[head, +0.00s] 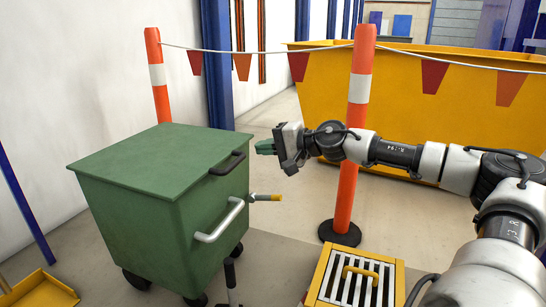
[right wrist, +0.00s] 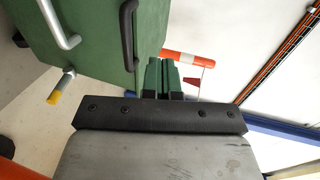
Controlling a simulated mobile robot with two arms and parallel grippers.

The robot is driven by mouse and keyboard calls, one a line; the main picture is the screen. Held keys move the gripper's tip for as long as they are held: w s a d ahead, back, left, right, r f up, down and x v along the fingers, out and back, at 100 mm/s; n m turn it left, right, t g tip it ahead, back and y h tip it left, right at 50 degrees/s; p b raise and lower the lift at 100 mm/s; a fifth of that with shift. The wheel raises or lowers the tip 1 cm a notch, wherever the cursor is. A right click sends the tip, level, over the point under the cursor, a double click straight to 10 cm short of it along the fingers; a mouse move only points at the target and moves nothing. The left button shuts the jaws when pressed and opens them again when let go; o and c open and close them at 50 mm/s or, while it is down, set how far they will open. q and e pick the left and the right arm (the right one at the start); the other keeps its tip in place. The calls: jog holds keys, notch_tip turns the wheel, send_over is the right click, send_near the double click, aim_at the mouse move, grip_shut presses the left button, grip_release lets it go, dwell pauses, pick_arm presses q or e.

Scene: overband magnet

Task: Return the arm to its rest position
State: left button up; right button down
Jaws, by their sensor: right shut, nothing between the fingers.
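My right arm comes in from the right in the head view, stretched out to the left in front of an orange post. Its gripper (head: 265,147) has green fingers and points left toward the green lidded bin (head: 150,215), a little off its right side. In the right wrist view the green fingers (right wrist: 162,76) are together with nothing between them, beside the bin (right wrist: 100,55). The bin's lid is down. A black handle (head: 227,163) sits near the lid edge, above a grey push bar (head: 220,220). My left gripper is not in view.
Orange posts (head: 346,200) carry a rope with red flags. A yellow skip (head: 440,100) stands behind. A yellow-framed grate (head: 315,285) is in front, below my arm. A yellow-tipped lever (head: 268,197) sticks out from the bin. A yellow tray (head: 40,290) lies at lower left.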

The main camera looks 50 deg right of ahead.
jog(key=shift+b+v, duration=0.5)
jog(key=shift+v, duration=0.5)
